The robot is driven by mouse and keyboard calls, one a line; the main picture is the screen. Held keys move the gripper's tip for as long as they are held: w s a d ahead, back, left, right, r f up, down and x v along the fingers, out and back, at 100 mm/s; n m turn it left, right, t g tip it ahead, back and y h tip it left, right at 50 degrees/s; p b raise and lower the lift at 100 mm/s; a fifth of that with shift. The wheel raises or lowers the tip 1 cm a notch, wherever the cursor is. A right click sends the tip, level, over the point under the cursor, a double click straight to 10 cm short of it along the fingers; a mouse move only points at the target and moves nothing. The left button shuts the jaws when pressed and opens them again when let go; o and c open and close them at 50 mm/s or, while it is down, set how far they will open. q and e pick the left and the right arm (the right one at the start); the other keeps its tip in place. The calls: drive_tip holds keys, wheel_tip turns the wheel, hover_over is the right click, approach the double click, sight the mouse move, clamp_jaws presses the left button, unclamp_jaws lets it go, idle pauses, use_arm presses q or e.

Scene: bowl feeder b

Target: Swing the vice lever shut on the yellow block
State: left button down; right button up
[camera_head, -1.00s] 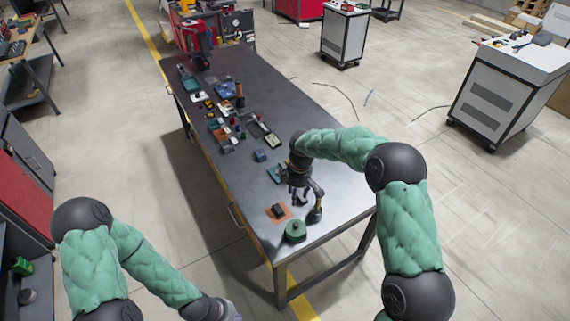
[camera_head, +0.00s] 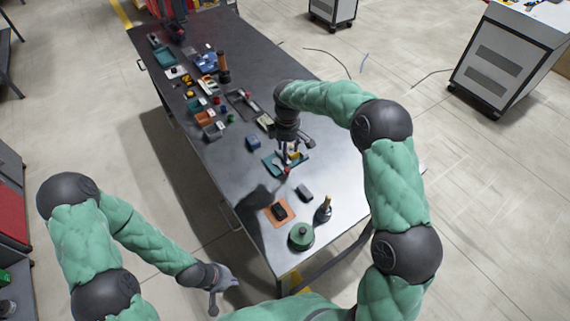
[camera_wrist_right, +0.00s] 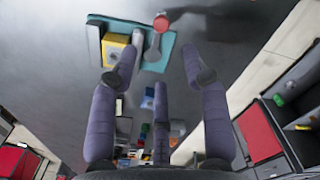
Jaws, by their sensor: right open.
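The vice is a small teal-based fixture (camera_head: 272,164) on the bench in the head view. It also shows at the top of the right wrist view (camera_wrist_right: 155,63). A yellow block (camera_wrist_right: 117,47) sits between its grey jaws; I cannot tell how tightly. The grey lever with a red knob (camera_wrist_right: 161,22) points away from the block. My right gripper (camera_head: 291,154) is open and empty above the vice; in the wrist view its spread fingers (camera_wrist_right: 160,85) are close to the vice's near edge. My left gripper (camera_head: 217,288) hangs off the bench; its finger state is unclear.
A grey block (camera_head: 305,193), a dark bottle-like item (camera_head: 324,210), an orange mat (camera_head: 278,212) and a green round container (camera_head: 301,237) stand at the near bench end. A blue block (camera_head: 253,142) lies left of the vice. Several trays and parts fill the far end.

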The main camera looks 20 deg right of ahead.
sight(287, 169)
drive_tip(key=f+b, duration=0.1)
drive_tip(key=f, duration=0.9)
drive_tip(key=shift+s+f+b, duration=0.2)
drive_tip(key=shift+b, duration=0.1)
clamp_jaws()
